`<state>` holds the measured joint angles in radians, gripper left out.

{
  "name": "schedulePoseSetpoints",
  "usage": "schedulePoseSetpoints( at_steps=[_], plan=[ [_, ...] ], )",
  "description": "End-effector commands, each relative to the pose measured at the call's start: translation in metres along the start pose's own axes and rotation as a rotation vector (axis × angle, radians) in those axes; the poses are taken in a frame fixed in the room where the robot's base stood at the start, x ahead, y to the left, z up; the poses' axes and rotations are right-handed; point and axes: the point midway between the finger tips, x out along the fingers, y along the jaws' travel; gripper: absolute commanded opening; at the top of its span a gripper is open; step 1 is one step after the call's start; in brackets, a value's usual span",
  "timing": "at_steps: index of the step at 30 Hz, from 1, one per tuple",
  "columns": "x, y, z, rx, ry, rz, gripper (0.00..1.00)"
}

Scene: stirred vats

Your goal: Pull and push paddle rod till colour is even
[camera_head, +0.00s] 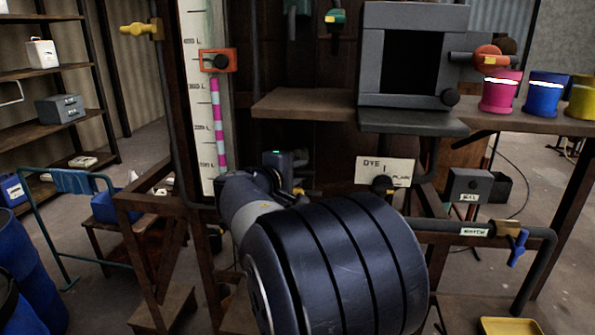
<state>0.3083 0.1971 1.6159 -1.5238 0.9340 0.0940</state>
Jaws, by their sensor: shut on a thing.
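A tall white gauge board (196,95) with litre marks stands left of centre. Its sight column (219,120) shows pink broken by pale bands, so its colour is uneven. An orange clamp with a black knob (217,61) sits at the column's top. My gripper (281,165) shows only in part, as a dark body with a green light beyond my arm's wrist. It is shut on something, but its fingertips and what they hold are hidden. I cannot make out the paddle rod. My large dark arm link covers the lower middle.
A sign reading DYE and PLAIN (384,171) is right of centre. A pipe with a blue-handled valve (516,246) runs at right. Pink (501,95), blue (547,97) and yellow pots stand on the right shelf. A blue trolley (75,181) and barrels (30,270) are at left.

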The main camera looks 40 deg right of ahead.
Motion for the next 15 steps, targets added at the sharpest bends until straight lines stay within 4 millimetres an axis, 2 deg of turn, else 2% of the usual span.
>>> schedulePoseSetpoints(
  at_steps=[8, 15],
  plan=[
    [-0.007, -0.004, 0.002, -0.001, 0.001, -0.001, 0.00],
    [-0.047, -0.014, 0.018, 0.002, 0.004, 0.001, 0.00]
  ],
)
